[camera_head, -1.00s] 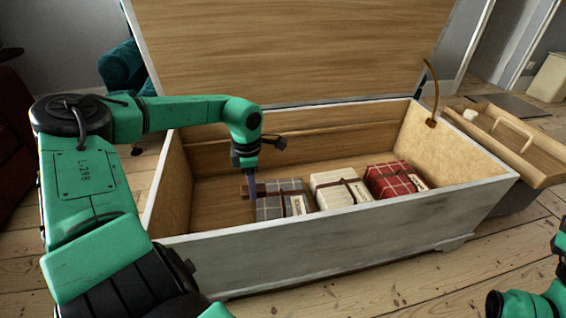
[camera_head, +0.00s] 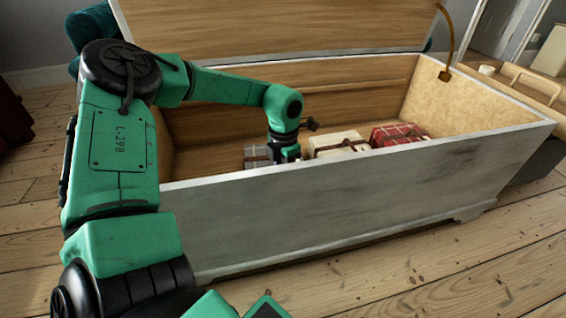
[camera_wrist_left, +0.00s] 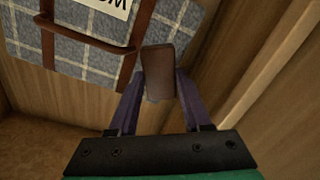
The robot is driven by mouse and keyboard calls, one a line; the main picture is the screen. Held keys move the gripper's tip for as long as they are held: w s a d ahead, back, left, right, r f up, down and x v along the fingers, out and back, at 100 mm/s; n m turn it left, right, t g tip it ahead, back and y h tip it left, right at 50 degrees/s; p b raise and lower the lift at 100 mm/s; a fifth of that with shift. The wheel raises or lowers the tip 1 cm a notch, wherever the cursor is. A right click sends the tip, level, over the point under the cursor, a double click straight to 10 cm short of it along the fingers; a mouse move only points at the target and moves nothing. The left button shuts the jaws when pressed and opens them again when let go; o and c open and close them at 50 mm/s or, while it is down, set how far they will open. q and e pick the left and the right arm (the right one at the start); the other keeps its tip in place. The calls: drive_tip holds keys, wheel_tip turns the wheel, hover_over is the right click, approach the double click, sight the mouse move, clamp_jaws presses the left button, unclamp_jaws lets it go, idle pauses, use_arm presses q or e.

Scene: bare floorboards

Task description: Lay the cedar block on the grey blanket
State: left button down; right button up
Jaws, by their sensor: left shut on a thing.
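The cedar block (camera_wrist_left: 158,72) is a small reddish-brown block in the left wrist view. My left gripper (camera_wrist_left: 160,95) is shut on it, with one purple finger on each side. The grey blanket (camera_wrist_left: 85,62) is a folded plaid bundle with brown straps and a white label. In that view the block overlaps the blanket's right edge; I cannot tell whether they touch. In the head view the grey blanket (camera_head: 257,152) shows partly above the chest's front wall. My left gripper (camera_head: 286,154) is beside it, its fingertips and the block hidden. My right gripper is out of view.
The wooden chest (camera_head: 350,200) stands open, its lid (camera_head: 280,30) raised behind. A cream blanket (camera_head: 336,140) and a red plaid blanket (camera_head: 398,133) lie right of the grey one.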

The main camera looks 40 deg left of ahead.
use_arm(q)
wheel_tip(320, 180, down, 7)
drive_tip(key=b, duration=0.3)
drive_tip(key=shift+r, duration=0.2)
drive_tip(key=shift+f, duration=0.25)
drive_tip(key=shift+r, duration=0.2)
drive_tip(key=shift+f, duration=0.15)
drive_tip(key=shift+c, duration=1.7)
unclamp_jaws()
